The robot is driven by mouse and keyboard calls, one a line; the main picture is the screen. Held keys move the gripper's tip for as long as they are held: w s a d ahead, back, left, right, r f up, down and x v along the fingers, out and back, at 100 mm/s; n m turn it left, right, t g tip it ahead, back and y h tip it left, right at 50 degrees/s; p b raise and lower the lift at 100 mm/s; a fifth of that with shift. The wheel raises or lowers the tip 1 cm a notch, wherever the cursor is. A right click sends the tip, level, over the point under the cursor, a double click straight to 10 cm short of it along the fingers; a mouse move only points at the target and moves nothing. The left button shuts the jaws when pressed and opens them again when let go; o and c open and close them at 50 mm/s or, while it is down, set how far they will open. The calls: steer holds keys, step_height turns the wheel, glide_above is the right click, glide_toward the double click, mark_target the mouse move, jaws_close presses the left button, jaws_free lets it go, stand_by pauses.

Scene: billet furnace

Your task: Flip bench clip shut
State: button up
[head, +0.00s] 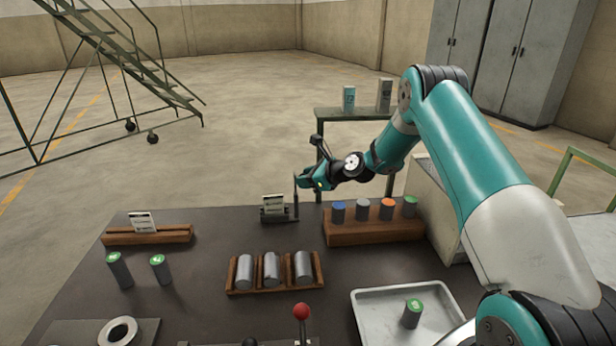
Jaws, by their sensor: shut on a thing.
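The bench clip (272,212) sits at the far edge of the dark bench, with a pale card standing in it. A thin dark upright piece, seemingly the clip's lever (296,206), rises at its right end. My gripper (299,181) reaches in from the right and is shut on the upper part of this lever. The fingertips are small here, and the exact contact is hard to see.
A wooden rack (375,230) with several coloured-top cylinders stands right of the clip. A wooden cradle (275,288) holds 3 metal billets in front. A tray (371,302) holds a green-topped cylinder. A red-knobbed lever (302,312) stands at the front.

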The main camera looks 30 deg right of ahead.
mark_target(295, 175)
steer(key=shift+w+a+r+n+g+h+p, duration=0.15)
steer(key=shift+w+r+h+p, duration=0.05)
steer(key=shift+r+h+p, duration=0.15)
steer(key=shift+w+a+r+n+g+h+p, duration=0.1)
steer(key=shift+w+r+n+g+h+p, duration=0.05)
steer(key=shift+r+h+p, duration=0.2)
steer(key=shift+w+a+r+n+g+h+p, duration=0.25)
steer(key=shift+a+g+h+p, duration=0.2)
steer(key=shift+h, duration=0.25)
steer(key=shift+w+a+f+n+g+h, duration=0.1)
steer(key=shift+w+a+n+g+h, duration=0.15)
steer(key=shift+a+h, duration=0.25)
steer(key=shift+w+a+n+g+h, duration=0.1)
steer(key=shift+a+n+g+h, duration=0.1)
steer(key=shift+a+g+h, duration=0.25)
steer(key=shift+w+a+f+n+g+h+b, duration=0.3)
steer(key=shift+a+f+n+g+h+b, duration=0.4)
steer(key=shift+h+b, duration=0.65)
steer(key=shift+w+a+f+n+g+h+b, duration=0.45)
steer(key=shift+a+h+b, duration=0.5)
steer(key=shift+h, duration=0.8)
steer(key=shift+w+a+f+n+g+h+b, duration=0.2)
steer(key=shift+a+f+n+g+h+b, duration=0.5)
steer(key=shift+h+b, duration=0.7)
steer(key=shift+r+h, duration=0.1)
steer(key=shift+h, duration=0.15)
